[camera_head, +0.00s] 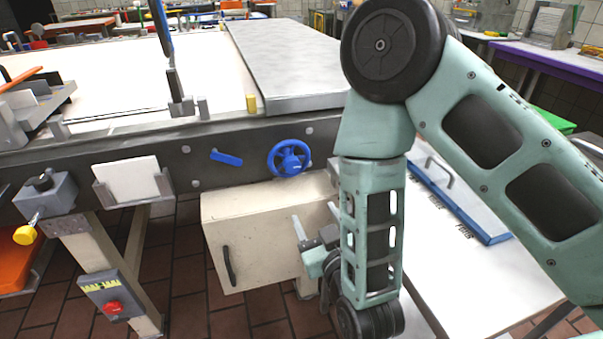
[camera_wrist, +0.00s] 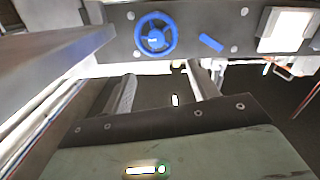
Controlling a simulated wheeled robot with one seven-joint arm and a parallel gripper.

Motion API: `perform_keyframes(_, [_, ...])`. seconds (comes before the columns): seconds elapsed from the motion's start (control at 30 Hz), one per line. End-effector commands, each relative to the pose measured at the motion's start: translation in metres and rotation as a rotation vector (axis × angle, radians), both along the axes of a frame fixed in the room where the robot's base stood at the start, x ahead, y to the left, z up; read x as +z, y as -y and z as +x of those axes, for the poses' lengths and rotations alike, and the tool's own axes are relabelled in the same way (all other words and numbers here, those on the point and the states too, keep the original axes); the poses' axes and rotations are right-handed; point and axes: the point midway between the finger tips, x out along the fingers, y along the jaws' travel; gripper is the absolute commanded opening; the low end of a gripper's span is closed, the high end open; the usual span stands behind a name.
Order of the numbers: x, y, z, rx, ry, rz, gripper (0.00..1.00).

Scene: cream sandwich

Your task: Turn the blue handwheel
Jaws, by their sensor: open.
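The blue handwheel (camera_head: 289,158) is mounted on the dark side rail of the long conveyor table in the head view. It has a round rim and a hub. In the wrist view the handwheel (camera_wrist: 155,34) shows whole at the top, beyond my fingertips. My gripper (camera_head: 315,219) is below the handwheel and a little to its right in the head view, in front of a cream box. My gripper (camera_wrist: 161,70) is open and empty, with its two fingers apart. It looks clear of the handwheel. Part of it is hidden behind my forearm in the head view.
A blue lever (camera_head: 227,158) sits on the rail left of the handwheel. The cream box (camera_head: 250,240) with a dark handle hangs below it. A white table (camera_head: 480,280) with a blue-edged panel (camera_head: 460,200) stands at the right, partly behind my arm.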

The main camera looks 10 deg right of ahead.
Motion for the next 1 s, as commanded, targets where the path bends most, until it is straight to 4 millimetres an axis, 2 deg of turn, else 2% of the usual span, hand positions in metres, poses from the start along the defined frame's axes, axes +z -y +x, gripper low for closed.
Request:
perform_keyframes(0.13, [-0.001, 0.003, 0.000, -0.013, 0.041, -0.009, 0.59])
perform_keyframes(0.27, [0.001, 0.002, 0.011, -0.016, 0.047, -0.006, 0.59])
perform_keyframes(0.8, [0.002, -0.020, 0.118, -0.014, 0.047, -0.006, 0.59])
perform_keyframes(1.0, [0.001, -0.027, 0.150, -0.013, 0.045, -0.006, 0.59])
